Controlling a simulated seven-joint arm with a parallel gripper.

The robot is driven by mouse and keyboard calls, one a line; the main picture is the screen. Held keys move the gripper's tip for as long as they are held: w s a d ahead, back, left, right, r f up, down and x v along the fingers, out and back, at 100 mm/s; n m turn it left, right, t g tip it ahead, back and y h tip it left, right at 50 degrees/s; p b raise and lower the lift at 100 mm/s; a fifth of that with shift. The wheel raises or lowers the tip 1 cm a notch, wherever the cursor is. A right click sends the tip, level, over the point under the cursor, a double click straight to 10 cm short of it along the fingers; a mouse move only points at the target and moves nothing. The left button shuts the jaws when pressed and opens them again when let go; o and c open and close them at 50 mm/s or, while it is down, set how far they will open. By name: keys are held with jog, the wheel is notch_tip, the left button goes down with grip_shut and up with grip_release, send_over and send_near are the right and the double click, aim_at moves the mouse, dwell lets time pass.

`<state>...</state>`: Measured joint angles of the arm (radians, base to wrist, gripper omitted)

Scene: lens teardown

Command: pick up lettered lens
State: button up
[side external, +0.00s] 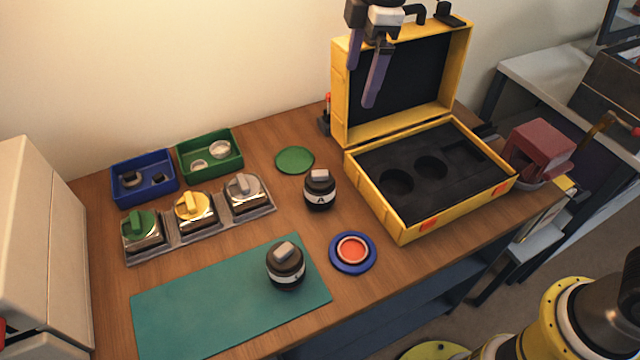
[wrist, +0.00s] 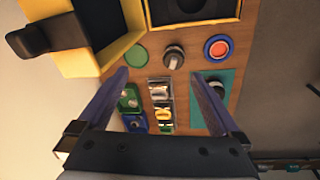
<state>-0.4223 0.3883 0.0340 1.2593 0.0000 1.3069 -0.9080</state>
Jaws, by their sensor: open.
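The lettered lens (side external: 320,190) is a black cylinder with a white band marked "A" and a grey block on top. It stands upright on the wooden table, left of the yellow case. In the wrist view it is the dark lens (wrist: 174,56) beyond the fingers. A second black lens (side external: 286,266) with a white band stands on the teal mat (side external: 190,318); its marking is not readable. My gripper (side external: 364,80) is open and empty, high above the table in front of the case lid. Its fingers also show in the wrist view (wrist: 162,90).
The open yellow case (side external: 408,232) has round recesses in black foam. A green disc (side external: 295,160) and a blue dish with a red centre (side external: 353,268) flank the lettered lens. Blue (side external: 120,202) and green (side external: 188,177) bins and a grey tray (side external: 182,240) with several capped jars stand left.

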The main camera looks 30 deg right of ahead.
jog(key=w+a+f+n+g, duration=0.1)
jog(key=a+f, duration=0.4)
jog(key=f, duration=0.1)
send_over(318, 174)
jog(key=shift+n+g+h, duration=0.3)
jog(key=shift+h, duration=0.1)
notch_tip(318, 174, down, 4)
jog(key=shift+f, duration=0.2)
notch_tip(318, 174, down, 7)
jog(key=shift+w+d+f, duration=0.1)
jog(key=shift+f, duration=1.45)
jog(key=shift+d+f, duration=0.1)
jog(key=shift+f, duration=1.45)
jog(key=c, duration=1.1)
jog(key=shift+r, duration=0.15)
jog(key=shift+c, duration=0.7)
